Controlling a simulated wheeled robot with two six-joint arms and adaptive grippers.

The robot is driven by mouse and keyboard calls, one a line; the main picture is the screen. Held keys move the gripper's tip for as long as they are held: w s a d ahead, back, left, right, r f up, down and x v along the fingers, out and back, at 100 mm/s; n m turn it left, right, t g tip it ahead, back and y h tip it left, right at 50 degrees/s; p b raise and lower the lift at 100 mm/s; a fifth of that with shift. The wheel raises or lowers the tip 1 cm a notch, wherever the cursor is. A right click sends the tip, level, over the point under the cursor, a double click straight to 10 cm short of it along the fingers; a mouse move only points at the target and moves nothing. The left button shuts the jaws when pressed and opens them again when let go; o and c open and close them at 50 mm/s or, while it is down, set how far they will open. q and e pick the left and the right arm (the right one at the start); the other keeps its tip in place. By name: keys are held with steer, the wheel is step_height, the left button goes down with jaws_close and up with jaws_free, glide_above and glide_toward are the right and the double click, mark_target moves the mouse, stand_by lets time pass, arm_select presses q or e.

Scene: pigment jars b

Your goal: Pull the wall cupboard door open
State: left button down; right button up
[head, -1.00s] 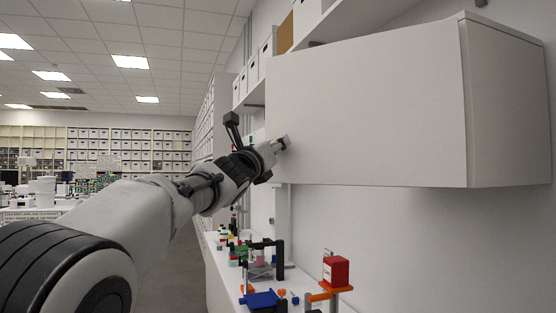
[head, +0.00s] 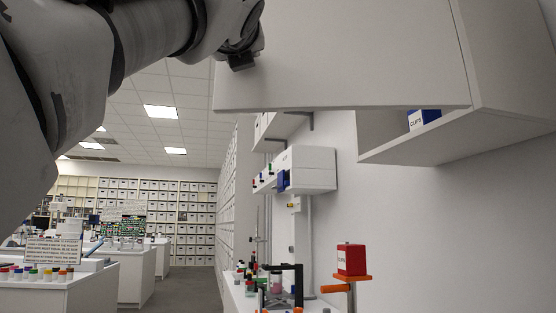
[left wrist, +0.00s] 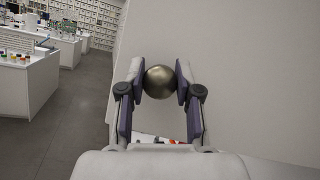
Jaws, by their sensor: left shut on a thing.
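The white wall cupboard (head: 440,148) hangs at the upper right in the head view. Its flat white door (head: 350,60) stands swung out, with a gap below and behind it that shows part of the inside. In the left wrist view my left gripper (left wrist: 160,82) is shut on the round brassy knob (left wrist: 159,82), one finger on each side, against the pale door face. In the head view my left arm crosses the top left; its fingers and the knob are hidden there. My right gripper is not in view.
A blue and white box (head: 424,118) sits inside the cupboard. Below, a red box (head: 351,259) stands on an orange stand (head: 345,282) beside bench equipment. A white wall unit (head: 305,168) hangs further back. The grey aisle floor (head: 192,290) is clear.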

arm_select(q)
steer(key=shift+s+d+n+y+b, duration=0.15)
steer(key=shift+s+n+y+b, duration=0.15)
steer(key=shift+s+y, duration=0.55)
steer(key=shift+s+h, duration=0.15)
steer(key=shift+h, duration=0.1)
steer(key=c, duration=0.8)
jaws_free()
